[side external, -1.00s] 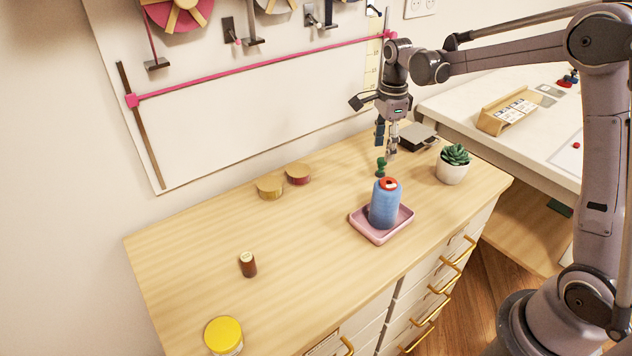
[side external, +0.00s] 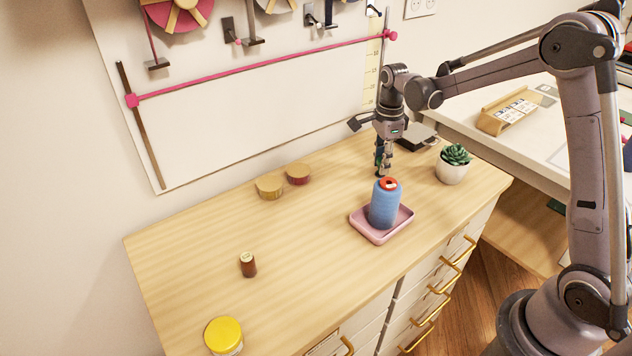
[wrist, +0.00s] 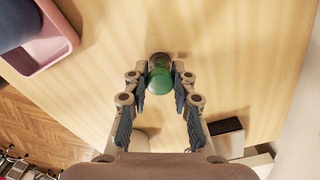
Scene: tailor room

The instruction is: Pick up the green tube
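The green tube (wrist: 160,80) stands on the wooden dresser top, behind the blue thread cone in the side view. In the wrist view I see its rounded green top between the two fingertips of my gripper (wrist: 161,86). The fingers lie on both sides of the tube, very close to it; the left tip looks nearest and contact is hard to judge. In the side view my gripper (side external: 383,167) points down at the tube, and its fingers hide most of it.
A blue thread cone (side external: 385,207) stands in a pink tray (side external: 372,235) just in front of my gripper. A potted succulent (side external: 453,165) is to the right. A dark box (wrist: 226,138) lies nearby. The dresser top's left part is mostly clear around a brown spool (side external: 248,265).

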